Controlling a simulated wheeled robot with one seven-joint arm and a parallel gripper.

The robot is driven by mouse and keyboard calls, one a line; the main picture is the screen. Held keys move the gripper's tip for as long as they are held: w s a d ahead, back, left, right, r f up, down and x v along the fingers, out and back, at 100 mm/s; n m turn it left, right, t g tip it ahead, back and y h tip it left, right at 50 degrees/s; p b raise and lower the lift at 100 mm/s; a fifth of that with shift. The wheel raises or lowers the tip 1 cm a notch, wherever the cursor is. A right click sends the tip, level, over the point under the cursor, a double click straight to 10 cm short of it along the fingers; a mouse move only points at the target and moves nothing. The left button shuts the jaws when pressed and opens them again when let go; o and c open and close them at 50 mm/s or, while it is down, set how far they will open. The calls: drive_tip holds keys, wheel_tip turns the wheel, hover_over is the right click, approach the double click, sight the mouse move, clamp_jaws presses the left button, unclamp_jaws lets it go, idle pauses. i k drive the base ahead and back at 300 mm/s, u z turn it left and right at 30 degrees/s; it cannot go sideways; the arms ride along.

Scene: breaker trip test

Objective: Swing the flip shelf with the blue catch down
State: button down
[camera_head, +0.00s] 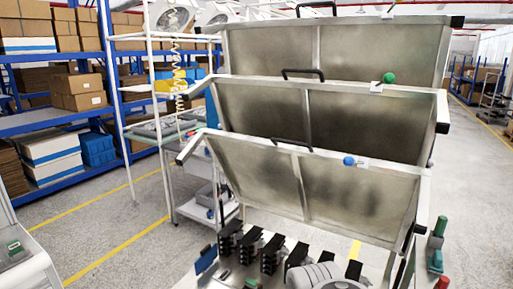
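Three flip shelves are stacked on a light metal frame, all tilted up with their grey undersides facing me. The lowest flip shelf (255,180) carries the blue catch (349,161), a round knob beside a small white label near its upper edge. A black handle (292,144) sits on the same edge. The middle shelf (262,107) has a green catch (389,78). The top shelf's catch is cut off at the picture's upper edge. A grey rounded part, probably of my arm, shows at the bottom centre; no gripper fingers are visible.
Below the lowest shelf stands a row of black breaker-like blocks (271,254). A white trolley (205,208) stands behind on the left, near blue racks with boxes (78,92).

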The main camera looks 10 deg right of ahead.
sight(375, 202)
drive_tip(key=k, duration=0.65)
drive_tip(key=u, duration=0.6)
drive_tip(key=i, duration=0.85)
drive_tip(key=u, duration=0.5)
drive_tip(key=i, duration=1.25)
drive_tip(key=z, duration=0.4)
